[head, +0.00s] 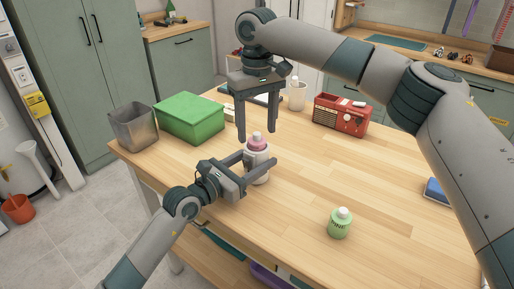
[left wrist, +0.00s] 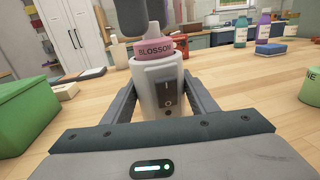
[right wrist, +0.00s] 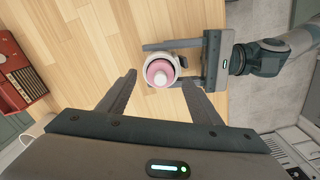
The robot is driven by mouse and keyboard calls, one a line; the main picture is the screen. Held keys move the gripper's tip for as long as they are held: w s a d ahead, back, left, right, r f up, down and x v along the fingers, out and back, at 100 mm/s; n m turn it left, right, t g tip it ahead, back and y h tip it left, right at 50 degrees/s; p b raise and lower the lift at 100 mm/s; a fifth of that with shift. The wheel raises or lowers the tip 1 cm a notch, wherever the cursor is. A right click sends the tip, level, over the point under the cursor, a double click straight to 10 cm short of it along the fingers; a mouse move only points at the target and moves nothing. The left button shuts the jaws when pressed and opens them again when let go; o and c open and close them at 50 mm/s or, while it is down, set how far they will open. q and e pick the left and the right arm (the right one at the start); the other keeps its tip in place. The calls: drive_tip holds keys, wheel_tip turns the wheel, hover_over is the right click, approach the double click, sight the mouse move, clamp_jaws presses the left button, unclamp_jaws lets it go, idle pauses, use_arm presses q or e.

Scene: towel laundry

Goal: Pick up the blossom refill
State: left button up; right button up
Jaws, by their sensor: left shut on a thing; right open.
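The blossom refill (head: 257,141) is a pink bottle with a white cap, labelled "BLOSSOM" in the left wrist view (left wrist: 152,49). It sits upright in the top of a white holder (head: 258,174) with a dark switch (left wrist: 166,96) on its side. My left gripper (head: 258,163) is shut on the white holder, which stands on the table. My right gripper (head: 258,134) is open and points down just above the refill. In the right wrist view the refill (right wrist: 159,74) shows from above, beyond and between the open fingers. The refill's lower part is hidden inside the holder.
A green box (head: 190,117) and a metal bin (head: 134,126) are at the left.

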drive_tip(key=shift+f, duration=1.25)
drive_tip(key=c, duration=1.2)
